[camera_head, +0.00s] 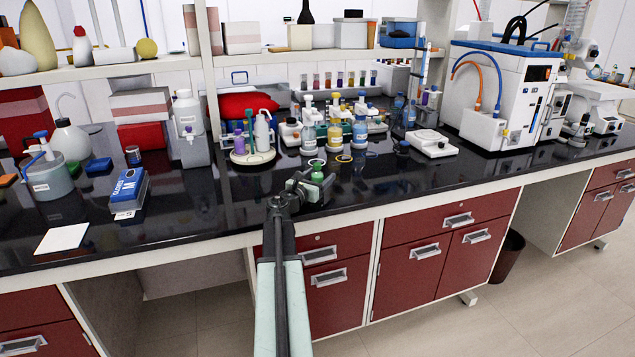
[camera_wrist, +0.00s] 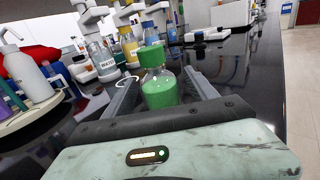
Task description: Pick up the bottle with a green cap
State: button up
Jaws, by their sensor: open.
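The bottle with a green cap (camera_wrist: 158,88) is a clear bottle with green contents. It stands upright on the black bench in the wrist view. In the head view its green cap (camera_head: 317,165) shows just beyond my gripper (camera_head: 312,186), which hides part of its body. In the wrist view my gripper (camera_wrist: 162,98) is open, with one finger on each side of the bottle. I see dark gaps between the fingers and the glass, and cannot tell if either finger touches it.
Bottles with yellow (camera_head: 335,134) and blue (camera_head: 359,132) caps stand close behind. A round tray (camera_head: 240,158) with squeeze bottles is to the left. A white balance-like device (camera_head: 432,143) is to the right.

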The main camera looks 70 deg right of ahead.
jog(key=shift+s+d, duration=0.1)
jog(key=shift+d, duration=0.45)
jog(key=shift+a, duration=0.1)
grip_shut()
